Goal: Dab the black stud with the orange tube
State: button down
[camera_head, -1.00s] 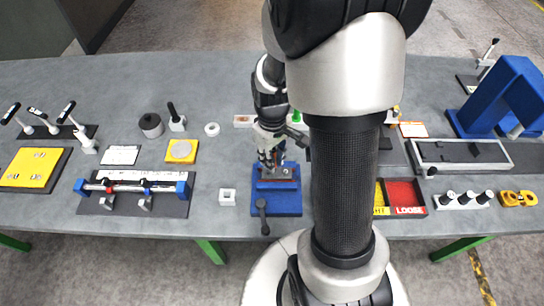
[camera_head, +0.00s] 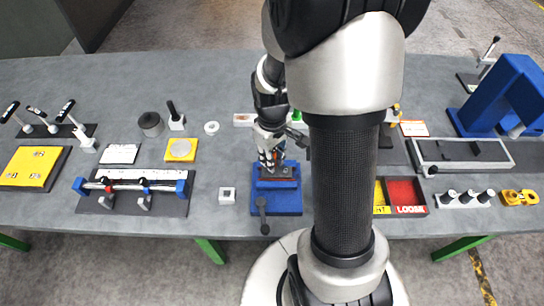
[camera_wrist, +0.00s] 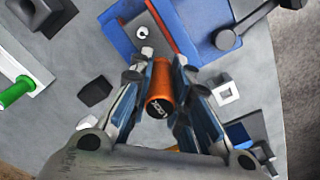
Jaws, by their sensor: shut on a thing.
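My gripper (camera_wrist: 162,72) is shut on the orange tube (camera_wrist: 160,96), with a finger on each side of it. In the head view my gripper (camera_head: 270,165) is over the blue fixture (camera_head: 285,207), at the fixture's back part. The wrist view shows the fixture (camera_wrist: 118,38) beyond the fingertips, with a grey plate (camera_wrist: 160,20) on it. A small stud (camera_wrist: 142,33) with a pale ring and dark middle stands on this plate, apart from the tube in the picture. I cannot tell for sure if it is the black stud. The tube's far end is partly hidden.
A black-knobbed lever (camera_head: 263,215) lies at the fixture's front. A white square block (camera_head: 227,196) stands to its left. My arm hides the table right of the fixture.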

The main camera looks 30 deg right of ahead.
jog(key=shift+s+f+b, duration=0.1)
jog(key=shift+f+b, duration=0.25)
jog(key=shift+f, duration=0.2)
dwell(1.4)
jog(key=shift+r, duration=0.15)
jog(key=shift+r+p, duration=2.5)
jog(key=shift+r, duration=0.45)
jog(key=shift+d, duration=0.1)
